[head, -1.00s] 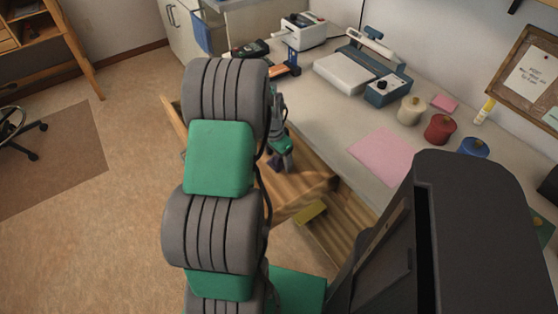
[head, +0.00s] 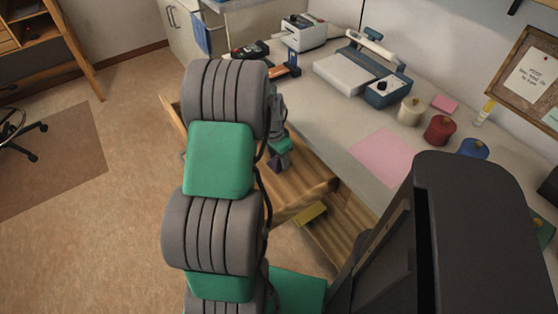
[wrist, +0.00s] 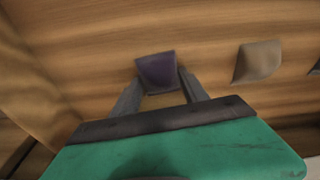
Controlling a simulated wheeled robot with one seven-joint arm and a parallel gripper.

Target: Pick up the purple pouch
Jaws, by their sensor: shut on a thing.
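The purple pouch (wrist: 157,71) is a small dark purple piece between my fingertips in the wrist view. My gripper (wrist: 158,84) is shut on it, with one finger at each side of the pouch. In the head view my gripper (head: 279,158) points down into an open wooden drawer (head: 318,186) under the counter, and my arm hides part of that drawer. The pouch is too small and dark in the head view to make out its edges. I cannot tell whether it is clear of the drawer floor.
A beige pouch (wrist: 258,61) lies to the right in the wrist view, and a dark item (wrist: 315,69) is cut off at the edge. A yellow block (head: 310,213) sits in another wooden compartment. The counter (head: 335,117) holds spools and devices.

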